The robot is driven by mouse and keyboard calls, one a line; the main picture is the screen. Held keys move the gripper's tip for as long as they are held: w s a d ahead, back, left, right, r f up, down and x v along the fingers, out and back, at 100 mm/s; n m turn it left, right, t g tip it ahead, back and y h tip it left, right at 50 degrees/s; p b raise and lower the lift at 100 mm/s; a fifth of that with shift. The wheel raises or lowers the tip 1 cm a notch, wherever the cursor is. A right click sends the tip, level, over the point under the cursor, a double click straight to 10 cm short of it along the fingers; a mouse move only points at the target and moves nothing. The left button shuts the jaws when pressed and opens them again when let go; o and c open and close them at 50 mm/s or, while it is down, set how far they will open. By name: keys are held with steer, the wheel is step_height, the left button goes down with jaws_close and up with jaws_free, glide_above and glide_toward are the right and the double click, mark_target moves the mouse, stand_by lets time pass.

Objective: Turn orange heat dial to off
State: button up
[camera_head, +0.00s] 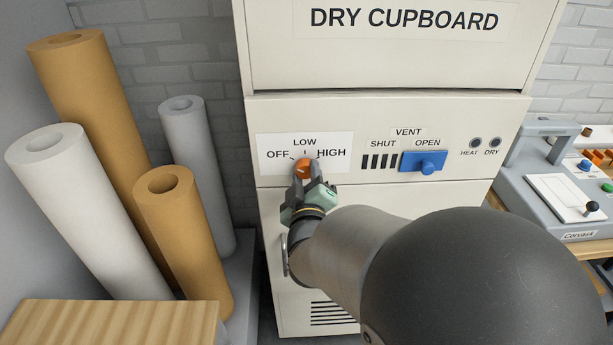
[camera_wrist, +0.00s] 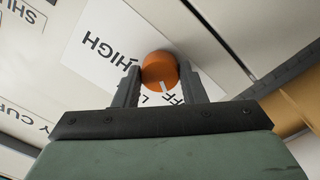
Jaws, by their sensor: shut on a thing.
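The orange heat dial (camera_head: 303,169) sits on the white label of the dry cupboard's panel, below the words OFF, LOW and HIGH. In the wrist view the orange dial (camera_wrist: 160,68) is between the two fingers of my gripper (camera_wrist: 159,82), which are shut on its sides. Its white pointer mark faces the stretch of label between LOW and OFF; the exact setting is hard to tell because my gripper hides part of the lettering. In the head view my gripper (camera_head: 304,180) reaches the dial from below.
A blue vent slider (camera_head: 424,162) stands at OPEN, right of the dial. Several rolls (camera_head: 85,205) stand left of the cupboard (camera_head: 390,105). A grey machine (camera_head: 555,185) is at the right.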

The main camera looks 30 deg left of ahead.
steer(key=o, duration=1)
steer(key=shift+b+v, duration=5.05)
steer(key=shift+v, duration=3.65)
